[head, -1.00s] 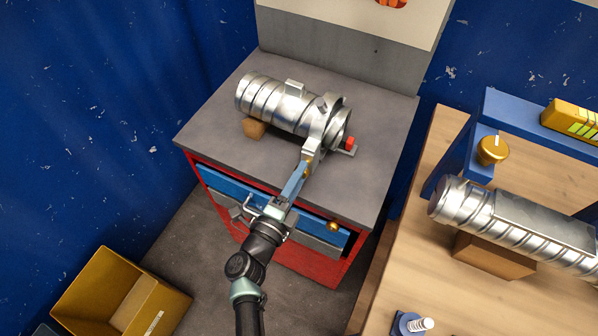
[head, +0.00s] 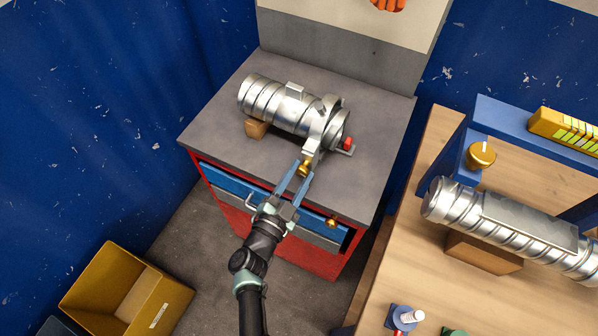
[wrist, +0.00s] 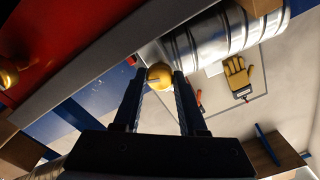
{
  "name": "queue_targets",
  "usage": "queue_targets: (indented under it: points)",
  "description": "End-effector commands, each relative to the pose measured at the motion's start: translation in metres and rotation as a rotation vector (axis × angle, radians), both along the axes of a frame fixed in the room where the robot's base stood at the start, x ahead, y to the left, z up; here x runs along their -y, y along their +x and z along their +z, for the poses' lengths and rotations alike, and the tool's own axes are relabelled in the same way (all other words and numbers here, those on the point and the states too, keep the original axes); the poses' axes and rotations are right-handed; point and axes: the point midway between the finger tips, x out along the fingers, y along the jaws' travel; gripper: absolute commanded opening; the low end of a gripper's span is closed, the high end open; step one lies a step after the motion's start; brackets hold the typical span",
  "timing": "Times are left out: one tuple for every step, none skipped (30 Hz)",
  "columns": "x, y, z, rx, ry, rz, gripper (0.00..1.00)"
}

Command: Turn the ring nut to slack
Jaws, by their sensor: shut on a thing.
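The ring nut is a small gold knob (head: 304,169) on the clamp of a silver spiral duct (head: 273,103), at the clamp's near lower end. In the wrist view the nut (wrist: 159,75) sits between my two fingertips. My gripper (head: 306,171) reaches up from the front of the cabinet with its blue-grey fingers on either side of the nut, and is shut on it. The fingers hide part of the nut. The clamp band (head: 323,119) circles the duct's right end. A red part (head: 347,143) shows beside that end.
The duct lies on a grey cabinet top (head: 372,167), propped on a wooden block (head: 256,129). A wooden bench (head: 376,262) on the right carries a second duct (head: 515,222). A yellow bin (head: 170,302) stands at lower left.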

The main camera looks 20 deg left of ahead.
Motion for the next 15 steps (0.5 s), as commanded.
queue_targets:
  points:
    - [-0.0006,-0.0007,0.0004,-0.004,-0.045,0.002,0.00]
    - [-0.0004,-0.0006,0.0004,-0.005,-0.074,0.002,0.00]
    - [-0.0004,-0.0005,0.0005,-0.006,-0.112,0.002,0.00]
    - [-0.0003,-0.0004,0.0007,-0.006,-0.140,0.001,0.00]
    - [-0.0004,-0.0003,0.0009,-0.007,-0.168,0.001,0.00]
    - [-0.0004,-0.0003,0.0009,-0.009,-0.206,0.001,0.00]
    - [-0.0004,-0.0004,0.0007,-0.010,-0.235,0.001,0.00]
    - [-0.0005,-0.0005,0.0006,-0.011,-0.264,0.001,0.00]
    - [-0.0008,-0.0006,0.0007,-0.013,-0.302,0.002,0.00]
    - [-0.0010,-0.0007,0.0006,-0.013,-0.331,0.003,0.00]
    - [-0.0011,-0.0008,0.0004,-0.014,-0.359,0.003,0.00]
    - [-0.0012,-0.0009,0.0003,-0.016,-0.397,0.003,0.00]
    - [-0.0011,-0.0008,0.0003,-0.017,-0.425,0.003,0.00]
    - [-0.0011,-0.0007,0.0006,-0.018,-0.453,0.002,0.00]
    - [-0.0010,-0.0006,0.0006,-0.019,-0.491,0.002,0.00]
